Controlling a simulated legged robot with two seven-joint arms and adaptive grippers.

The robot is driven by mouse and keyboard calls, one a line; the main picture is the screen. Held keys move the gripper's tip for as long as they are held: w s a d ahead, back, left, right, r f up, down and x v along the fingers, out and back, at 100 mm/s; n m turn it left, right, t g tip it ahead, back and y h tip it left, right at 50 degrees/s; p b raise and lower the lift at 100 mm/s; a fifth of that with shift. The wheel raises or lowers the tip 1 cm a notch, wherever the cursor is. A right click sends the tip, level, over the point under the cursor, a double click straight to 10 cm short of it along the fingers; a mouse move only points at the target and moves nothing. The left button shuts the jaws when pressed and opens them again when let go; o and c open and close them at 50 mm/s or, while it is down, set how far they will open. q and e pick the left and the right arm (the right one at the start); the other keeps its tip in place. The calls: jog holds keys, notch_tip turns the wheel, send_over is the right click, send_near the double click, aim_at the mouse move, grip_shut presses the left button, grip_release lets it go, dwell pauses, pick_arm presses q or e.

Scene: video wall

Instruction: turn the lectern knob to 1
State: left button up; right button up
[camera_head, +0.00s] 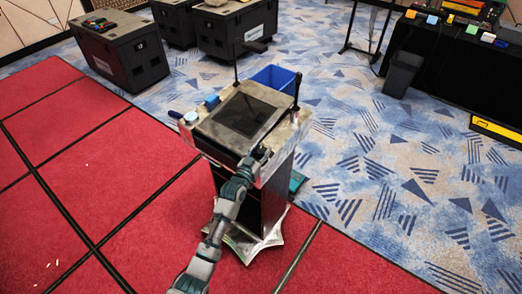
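The lectern (215,131) stands upright near the middle of the view, with a pale worn top and a dark body. A dark flat panel (244,114) is set in its top. My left arm reaches up from the bottom edge, and my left gripper (259,157) is at the near right edge of the top, at or touching it. The fingers are small and dark here, so I cannot tell whether they are open or shut. I cannot make out the knob or its marks; the gripper covers part of that edge. My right gripper is out of view.
A blue bin (273,78) stands behind the lectern. Small items, one blue (211,101), lie on its left side. Two thin dark stalks rise from the top. Black cases (124,55) stand at the back. Red flooring at left is mostly clear.

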pick_arm(q)
jog(key=shift+m+h+b, duration=0.3)
jog(key=shift+b, duration=0.1)
jog(key=o, duration=1.2)
jog(key=shift+c, duration=0.2)
jog(key=v, duration=1.2)
jog(key=shift+w+a+r, duration=0.1)
jog(key=shift+w, duration=0.05)
